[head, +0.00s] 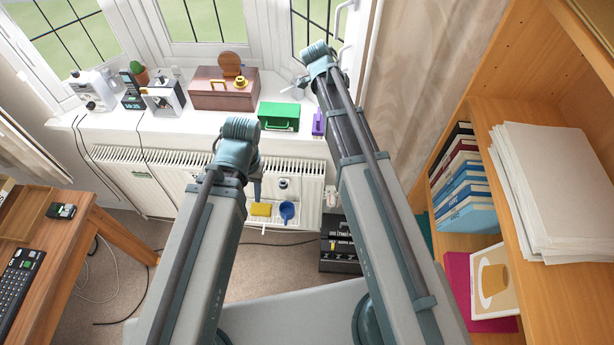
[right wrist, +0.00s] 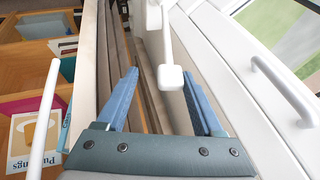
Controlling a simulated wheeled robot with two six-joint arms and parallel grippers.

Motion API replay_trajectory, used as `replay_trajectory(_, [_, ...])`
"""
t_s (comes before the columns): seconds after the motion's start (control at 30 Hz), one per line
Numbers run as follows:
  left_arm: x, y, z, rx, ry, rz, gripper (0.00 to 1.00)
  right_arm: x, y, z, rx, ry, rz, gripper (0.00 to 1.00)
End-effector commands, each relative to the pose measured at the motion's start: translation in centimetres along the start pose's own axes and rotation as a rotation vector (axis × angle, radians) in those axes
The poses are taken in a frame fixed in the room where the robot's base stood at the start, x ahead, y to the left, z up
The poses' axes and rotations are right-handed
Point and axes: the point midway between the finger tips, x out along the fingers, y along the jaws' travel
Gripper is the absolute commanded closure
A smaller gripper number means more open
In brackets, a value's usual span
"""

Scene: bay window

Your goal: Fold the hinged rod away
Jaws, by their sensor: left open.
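The white hinged rod (right wrist: 166,40) shows in the right wrist view, coming down from the top edge and ending in a square white block. The block appears between the two blue fingertips of my right gripper (right wrist: 161,75). The fingers stand wide apart and I see no contact with the rod. In the head view my right wrist is up by the right window, and its fingers are not clear. My left gripper (head: 256,188) hangs in front of the radiator, away from the rod. It is open and empty.
The white sill (head: 205,120) holds a brown case (head: 215,94), a green box (head: 279,116) and a purple item (head: 318,123). A white handle (right wrist: 285,90) is right of my right gripper. A wooden bookcase (head: 510,90) stands at right, a desk (head: 62,250) at left.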

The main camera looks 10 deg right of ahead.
Motion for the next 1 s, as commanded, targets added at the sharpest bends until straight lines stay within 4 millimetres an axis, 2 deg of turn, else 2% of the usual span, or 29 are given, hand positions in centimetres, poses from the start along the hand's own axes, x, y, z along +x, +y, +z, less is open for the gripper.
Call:
replay_trajectory(0.03, [1.1, 0.1, -0.1, 0.000, 0.000, 0.000, 0.54, 0.4, 1.7, 0.0, 0.013, -0.001, -0.032, 0.32])
replay_trajectory(0.33, [3.8, 0.3, -0.2, 0.000, 0.000, 0.000, 0.54, 0.7, 4.8, 0.1, 0.076, -0.002, -0.185, 0.32])
replay_trajectory(0.4, [1.9, 0.2, -0.1, 0.000, 0.000, 0.000, 0.54, -1.1, 4.1, -0.1, 0.076, -0.003, -0.183, 0.32])
replay_trajectory(0.67, [-0.9, -0.1, 0.1, 0.000, 0.000, 0.000, 0.54, -4.6, 4.7, -0.1, 0.075, -0.003, -0.181, 0.32])
replay_trajectory(1.0, [-5.6, -0.5, 0.3, 0.000, 0.000, 0.000, 0.54, -10.3, 5.7, -0.1, 0.073, -0.002, -0.181, 0.32])
